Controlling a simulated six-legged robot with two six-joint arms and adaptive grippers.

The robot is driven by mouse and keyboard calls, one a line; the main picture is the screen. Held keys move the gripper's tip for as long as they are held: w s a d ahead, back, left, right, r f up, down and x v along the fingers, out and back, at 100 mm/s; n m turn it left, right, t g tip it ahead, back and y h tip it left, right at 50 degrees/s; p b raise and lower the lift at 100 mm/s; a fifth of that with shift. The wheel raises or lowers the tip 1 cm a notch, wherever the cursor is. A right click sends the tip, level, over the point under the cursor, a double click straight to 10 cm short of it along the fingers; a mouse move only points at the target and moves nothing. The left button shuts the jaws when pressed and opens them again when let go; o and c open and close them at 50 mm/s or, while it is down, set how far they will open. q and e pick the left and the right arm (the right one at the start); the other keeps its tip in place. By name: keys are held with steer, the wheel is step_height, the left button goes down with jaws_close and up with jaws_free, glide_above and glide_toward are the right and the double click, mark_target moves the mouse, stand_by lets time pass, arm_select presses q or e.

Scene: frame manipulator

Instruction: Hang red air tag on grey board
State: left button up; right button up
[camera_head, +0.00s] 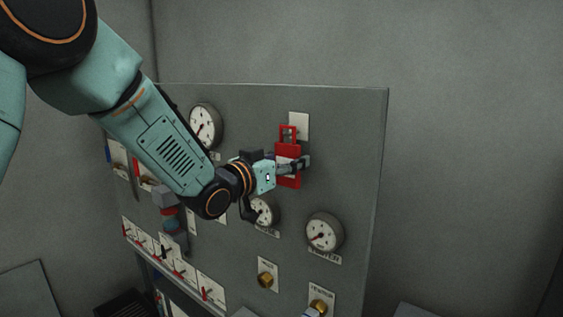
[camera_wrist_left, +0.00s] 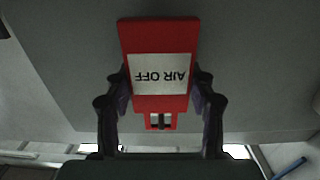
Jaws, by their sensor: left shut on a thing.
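The red air tag (camera_head: 288,180) is upright in front of the grey board (camera_head: 352,150), its loop at the top. My left gripper (camera_head: 293,166) is shut on the tag, with its fingers across the tag's middle. In the left wrist view the tag (camera_wrist_left: 160,38) appears upside down, its white label reading "AIR OFF", with a finger on each side. A white plate (camera_head: 301,124) on the board lies behind the loop. A small dark part shows inside the loop in the wrist view; I cannot tell whether the loop is around a peg. My right gripper is not in view.
The board carries round gauges, one at the upper left (camera_head: 206,126) and one at the lower right (camera_head: 325,232). A brass knob (camera_head: 266,280) and a row of small red and black switches are lower down. My left arm hides part of the board. Bare wall is at the right.

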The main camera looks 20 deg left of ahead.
arm_select(q)
steer(key=shift+w+d, duration=0.2)
steer(key=shift+w, duration=0.1)
steer(key=shift+s+a, duration=0.15)
steer(key=shift+a, duration=0.05)
steer(key=shift+f, duration=0.1)
steer(key=shift+w+d+f, duration=0.25)
steer(key=shift+w+f, duration=0.05)
steer(key=shift+w, duration=0.35)
steer(key=o, duration=1)
steer(key=shift+s, duration=0.15)
steer(key=shift+o, duration=0.3)
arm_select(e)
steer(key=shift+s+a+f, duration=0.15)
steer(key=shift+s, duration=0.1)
